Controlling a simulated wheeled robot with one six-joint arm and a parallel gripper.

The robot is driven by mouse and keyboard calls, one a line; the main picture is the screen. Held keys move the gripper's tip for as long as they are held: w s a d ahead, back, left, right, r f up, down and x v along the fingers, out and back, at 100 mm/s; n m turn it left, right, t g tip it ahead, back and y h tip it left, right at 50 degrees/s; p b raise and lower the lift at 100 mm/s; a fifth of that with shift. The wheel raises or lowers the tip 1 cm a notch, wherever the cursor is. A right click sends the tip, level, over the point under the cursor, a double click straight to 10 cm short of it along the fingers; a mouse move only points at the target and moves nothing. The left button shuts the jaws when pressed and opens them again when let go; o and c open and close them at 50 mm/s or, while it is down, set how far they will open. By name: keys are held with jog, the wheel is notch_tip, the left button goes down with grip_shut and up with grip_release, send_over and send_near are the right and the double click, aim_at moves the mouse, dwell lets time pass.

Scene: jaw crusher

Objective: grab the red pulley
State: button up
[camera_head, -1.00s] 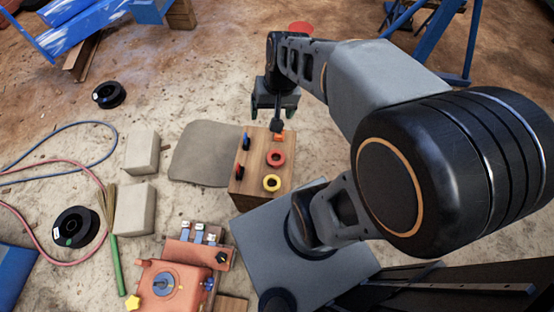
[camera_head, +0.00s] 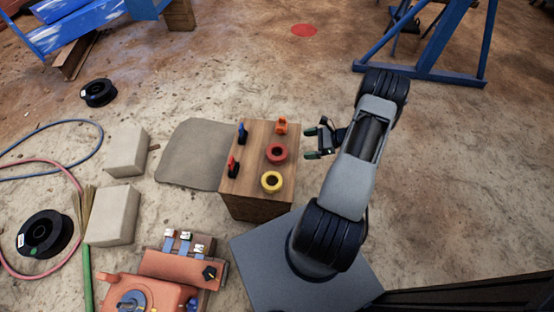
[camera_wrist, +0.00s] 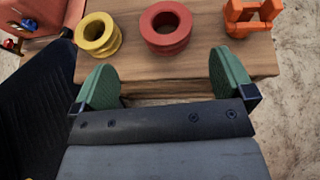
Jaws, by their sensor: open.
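The red pulley (camera_head: 277,153) is a ring with a dark centre hole. It lies flat on top of the wooden block (camera_head: 258,138), near its right edge. In the wrist view the red pulley (camera_wrist: 166,28) is at the top middle, ahead of the fingers. My gripper (camera_head: 318,143) is just right of the block, its green-tipped fingers pointing left toward the pulley. In the wrist view my gripper (camera_wrist: 165,82) is open, with nothing between the fingers. The pulley is apart from both fingers.
A yellow pulley (camera_head: 271,182) lies nearer the front of the block, and an orange part (camera_head: 281,125) stands behind the red one. Blue (camera_head: 242,133) and red (camera_head: 233,167) parts stand along the left edge. An orange machine (camera_head: 160,290) sits front left.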

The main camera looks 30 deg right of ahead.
aim_at(279, 151)
jog(key=shift+m+t, duration=0.5)
jog(key=shift+m, duration=0.1)
jog(key=w+a+f, duration=0.1)
jog(key=f, duration=0.1)
jog(key=w+a+f+b, duration=0.1)
jog(key=a, duration=0.1)
jog(key=w+a+f+b, duration=0.1)
jog(key=a+f, duration=0.1)
jog(key=shift+w+f, duration=0.15)
jog(key=shift+f, duration=0.15)
jog(key=shift+b+x, duration=0.85)
jog(key=shift+x, duration=2.3)
jog(key=shift+r, duration=0.1)
jog(key=shift+c, duration=0.3)
jog(key=c, duration=1.2)
jog(key=shift+c, duration=0.3)
jog(key=shift+r, duration=0.1)
